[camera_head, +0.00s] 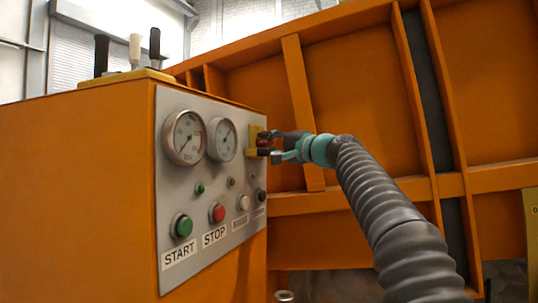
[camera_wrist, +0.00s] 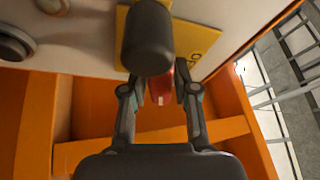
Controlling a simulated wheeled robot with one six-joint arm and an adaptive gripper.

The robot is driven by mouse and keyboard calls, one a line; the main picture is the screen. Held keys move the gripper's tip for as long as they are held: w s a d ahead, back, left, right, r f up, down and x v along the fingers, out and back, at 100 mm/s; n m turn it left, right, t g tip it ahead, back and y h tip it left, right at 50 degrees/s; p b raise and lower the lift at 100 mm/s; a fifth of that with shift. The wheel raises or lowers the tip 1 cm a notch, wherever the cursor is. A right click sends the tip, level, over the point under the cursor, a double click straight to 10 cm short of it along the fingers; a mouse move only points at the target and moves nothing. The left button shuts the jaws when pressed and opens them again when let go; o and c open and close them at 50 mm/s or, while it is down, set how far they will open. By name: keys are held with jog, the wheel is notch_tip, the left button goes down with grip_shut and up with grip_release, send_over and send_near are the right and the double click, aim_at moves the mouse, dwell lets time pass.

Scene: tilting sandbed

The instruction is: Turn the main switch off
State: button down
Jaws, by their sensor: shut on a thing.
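The main switch is a red handle (camera_head: 264,141) on a yellow plate (camera_head: 252,143) at the right edge of the grey control panel. My gripper (camera_head: 277,146) reaches it from the right, its fingers closed around the handle. In the wrist view the red handle (camera_wrist: 161,86) lies between the two fingers of my gripper (camera_wrist: 158,92). The yellow plate (camera_wrist: 200,52) lies behind it. A dark rounded cylinder (camera_wrist: 148,38) hides part of the plate and handle; I cannot tell what it belongs to. The handle's exact angle is unclear.
The grey panel (camera_head: 232,178) carries two gauges, a green START button (camera_head: 183,226), a red STOP button (camera_head: 218,212) and smaller knobs. Black and white levers (camera_head: 135,50) stand on top of the orange cabinet (camera_head: 80,190). A ribbed orange wall (camera_head: 365,80) rises behind my arm.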

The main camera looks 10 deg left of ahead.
jog(key=n+b, duration=0.1)
jog(key=n+y, duration=0.1)
jog(key=n, duration=0.1)
jog(key=n+b, duration=0.1)
jog(key=shift+f+y+b, duration=0.25)
jog(key=shift+y+b, duration=0.05)
jog(key=n+g+y, duration=0.1)
jog(key=n, duration=0.2)
jog(key=shift+r+n+b, duration=0.15)
jog(key=shift+n+b, duration=0.15)
jog(key=shift+n, duration=0.1)
jog(key=n+g+y, duration=0.1)
jog(key=n, duration=0.1)
jog(key=n+g+p, duration=0.1)
jog(key=n, duration=0.2)
jog(key=shift+r+n+g+y, duration=0.15)
jog(key=shift+n+g+y, duration=0.15)
jog(key=shift+y, duration=0.1)
jog(key=shift+n+g+y+p, duration=0.3)
jog(key=shift+n+g+p, duration=0.5)
jog(key=shift+n, duration=0.7)
jog(key=c, duration=1)
grip_release()
jog(key=shift+b, duration=0.3)
